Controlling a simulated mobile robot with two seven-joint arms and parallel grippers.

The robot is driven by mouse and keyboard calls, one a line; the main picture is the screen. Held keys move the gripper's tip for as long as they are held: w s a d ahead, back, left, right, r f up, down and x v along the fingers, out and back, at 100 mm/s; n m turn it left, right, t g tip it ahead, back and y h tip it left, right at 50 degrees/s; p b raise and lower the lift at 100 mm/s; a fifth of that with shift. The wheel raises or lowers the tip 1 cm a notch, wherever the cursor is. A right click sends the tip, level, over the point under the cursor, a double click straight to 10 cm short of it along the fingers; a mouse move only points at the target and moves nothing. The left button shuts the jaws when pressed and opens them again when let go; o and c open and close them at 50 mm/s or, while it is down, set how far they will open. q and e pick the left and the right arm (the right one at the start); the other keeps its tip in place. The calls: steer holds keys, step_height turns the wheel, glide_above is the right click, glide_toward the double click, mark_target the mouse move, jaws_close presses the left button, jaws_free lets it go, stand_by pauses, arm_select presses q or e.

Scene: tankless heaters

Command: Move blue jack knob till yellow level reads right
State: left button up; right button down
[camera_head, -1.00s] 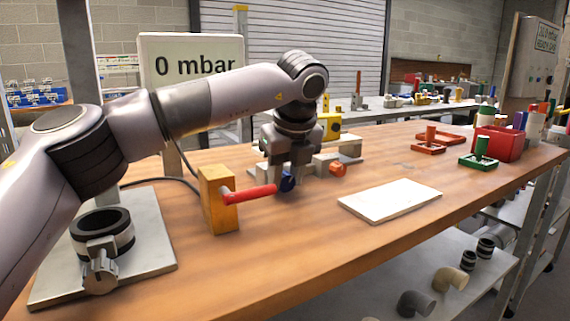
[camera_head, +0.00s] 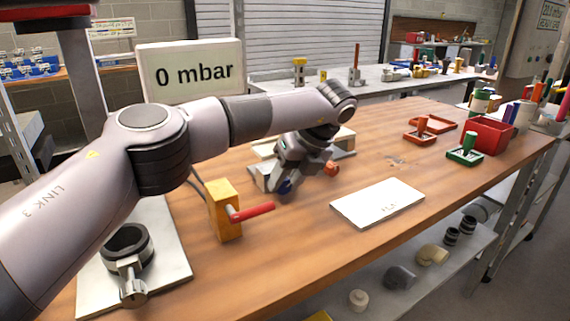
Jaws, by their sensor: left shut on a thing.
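The blue jack knob (camera_head: 284,187) shows as a small dark blue patch low on the jack, mostly covered by my left gripper. My left gripper (camera_head: 282,184) is tilted, coming down from the upper right, and is shut on the blue knob. An orange knob (camera_head: 331,169) sits just to the right of the gripper. A pale block (camera_head: 343,138) on the grey plate of the jack shows behind my wrist. I cannot make out the yellow level; my arm covers that part of the jack. My right gripper is not in view.
A yellow block (camera_head: 225,207) with a red lever stands close to the gripper's left. A sign (camera_head: 190,72) reads 0 mbar. A white plate (camera_head: 378,203) lies to the right. Red trays, a green tray and a red bin (camera_head: 488,134) stand at the far right.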

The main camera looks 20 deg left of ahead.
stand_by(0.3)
arm_select(q)
steer(key=o, duration=1)
steer(key=shift+o, duration=0.2)
steer(key=shift+r, duration=0.1)
steer(key=p+v, duration=0.1)
steer(key=v, duration=0.6)
steer(key=shift+d, duration=0.15)
